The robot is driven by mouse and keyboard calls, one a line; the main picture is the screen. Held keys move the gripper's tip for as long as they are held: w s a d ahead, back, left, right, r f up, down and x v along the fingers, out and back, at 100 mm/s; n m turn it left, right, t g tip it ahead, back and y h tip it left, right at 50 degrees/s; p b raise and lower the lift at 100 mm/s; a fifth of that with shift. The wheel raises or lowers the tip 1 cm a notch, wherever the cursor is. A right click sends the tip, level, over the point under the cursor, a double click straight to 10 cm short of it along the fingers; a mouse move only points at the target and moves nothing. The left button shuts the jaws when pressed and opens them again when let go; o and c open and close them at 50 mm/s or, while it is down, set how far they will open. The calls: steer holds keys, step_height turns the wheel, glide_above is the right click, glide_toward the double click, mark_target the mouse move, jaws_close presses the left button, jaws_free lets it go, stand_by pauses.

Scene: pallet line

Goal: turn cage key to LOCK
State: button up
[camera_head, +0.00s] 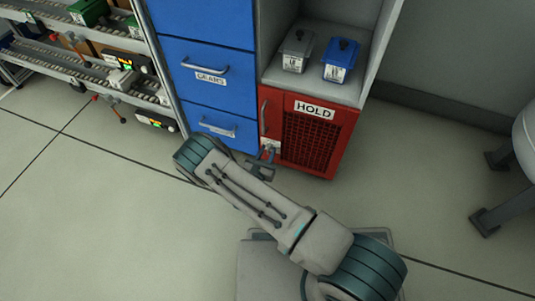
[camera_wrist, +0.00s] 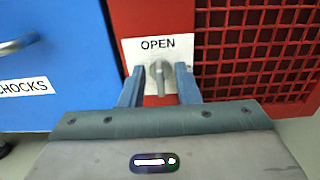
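The red cage (camera_head: 318,134) with a mesh door and a HOLD label stands low beside the blue drawers. In the wrist view, a white plate (camera_wrist: 130,50) marked OPEN is fixed to the red frame left of the mesh. The grey cage key (camera_wrist: 158,70) sticks out below that word. My gripper (camera_wrist: 157,75) is open, with one blue finger on each side of the key and a gap on both sides. The lower plate is partly hidden by my fingers, and no LOCK marking is visible. In the head view my gripper (camera_head: 264,162) is at the cage's left edge.
A blue drawer cabinet (camera_head: 208,75) with protruding handles stands left of the cage. A grey box (camera_head: 294,52) and a blue box (camera_head: 340,62) sit on the shelf above. A roller rack (camera_head: 100,75) stands at left. Floor (camera_head: 80,220) is clear at lower left.

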jaws_close()
steer(key=shift+m, duration=0.3)
steer(key=m+p, duration=0.2)
steer(key=shift+r+m, duration=0.1)
steer(key=shift+m, duration=0.2)
steer(key=m+p, duration=0.1)
steer(key=m, duration=0.2)
steer(key=shift+s+d+m+p, duration=0.1)
steer(key=shift+m+p, duration=0.2)
steer(key=shift+p, duration=0.05)
steer(key=m+p, duration=0.2)
steer(key=m, duration=0.3)
steer(key=shift+d+p, duration=0.1)
steer(key=shift+p, duration=0.3)
steer(key=m+p, duration=0.1)
steer(key=m, duration=0.3)
steer(key=m+p, duration=0.1)
steer(key=m, duration=0.1)
steer(key=shift+f+p, duration=0.3)
steer(key=shift+f, duration=0.05)
